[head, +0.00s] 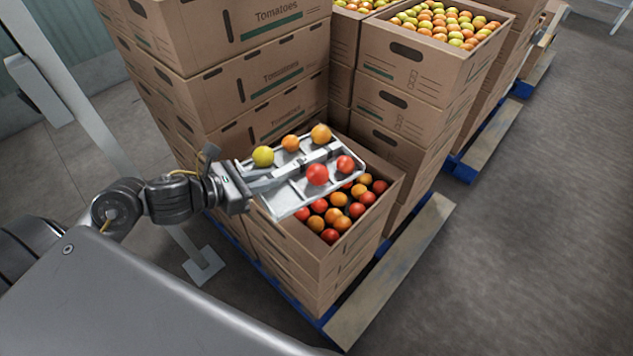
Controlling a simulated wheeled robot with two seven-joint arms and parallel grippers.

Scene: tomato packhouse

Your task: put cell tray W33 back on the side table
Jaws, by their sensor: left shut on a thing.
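A light grey cell tray (284,205) with raised dividers holds several tomatoes in yellow, orange and red. My left gripper (322,158) is shut on the tray, its fingers reaching across the middle. The tray is above an open carton (322,265) of red and orange tomatoes and hides part of its contents. The tray looks tilted in the picture, and I cannot tell whether it touches the carton's rim. No label W33 can be read. I cannot make out the side table. My right gripper is not in view.
Tall stacks of closed tomato cartons (275,72) stand behind the tray. More stacks with open tops (410,70) stand further right on blue pallets (462,166). A pale post with a square foot (204,266) stands at left. The floor (545,230) at right is clear.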

